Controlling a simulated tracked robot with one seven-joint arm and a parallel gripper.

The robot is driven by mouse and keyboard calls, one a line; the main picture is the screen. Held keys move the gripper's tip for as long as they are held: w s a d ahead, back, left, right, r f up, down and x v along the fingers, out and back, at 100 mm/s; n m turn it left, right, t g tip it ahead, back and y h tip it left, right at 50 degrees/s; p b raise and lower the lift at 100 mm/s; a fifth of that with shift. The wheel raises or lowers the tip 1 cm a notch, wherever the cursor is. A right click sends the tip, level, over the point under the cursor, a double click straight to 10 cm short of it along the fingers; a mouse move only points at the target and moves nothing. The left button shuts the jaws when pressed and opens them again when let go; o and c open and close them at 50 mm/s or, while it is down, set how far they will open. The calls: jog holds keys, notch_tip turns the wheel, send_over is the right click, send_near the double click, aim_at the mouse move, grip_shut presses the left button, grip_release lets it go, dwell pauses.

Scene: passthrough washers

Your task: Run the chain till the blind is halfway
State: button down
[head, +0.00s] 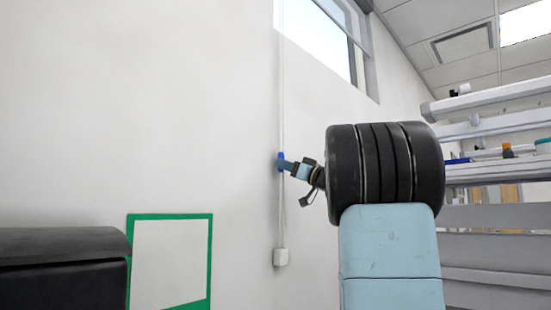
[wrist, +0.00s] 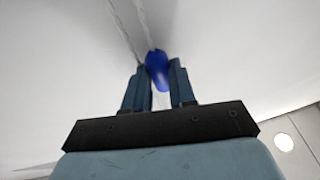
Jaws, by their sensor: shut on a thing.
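The blind's chain (head: 283,105) hangs down the white wall as a thin pale line, ending low at a small white box (head: 281,257). A blue piece (head: 281,157) sits on the chain about mid-height. My gripper (head: 281,164) is at the chain, and in the wrist view its two fingers (wrist: 158,78) are closed around the blue piece (wrist: 157,68). The chain also shows in the wrist view (wrist: 125,30), running up beyond the fingers. The blind (head: 341,14) shows only in part at the top of the window; its lower extent is hard to tell.
The window (head: 320,40) is high on the wall. A green-framed white panel (head: 170,218) is on the wall at lower left, beside a dark rounded object (head: 62,245). Shelves (head: 495,170) with small items stand at right. The wall around the chain is clear.

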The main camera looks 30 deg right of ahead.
jog(key=shift+d+f, duration=0.25)
jog(key=shift+a, duration=0.1)
jog(key=c, duration=1.2)
grip_release()
jog(key=o, duration=0.3)
jog(key=shift+w, duration=0.1)
jog(key=v, duration=1.3)
jog(key=shift+s+f, duration=0.25)
jog(key=shift+s, duration=0.1)
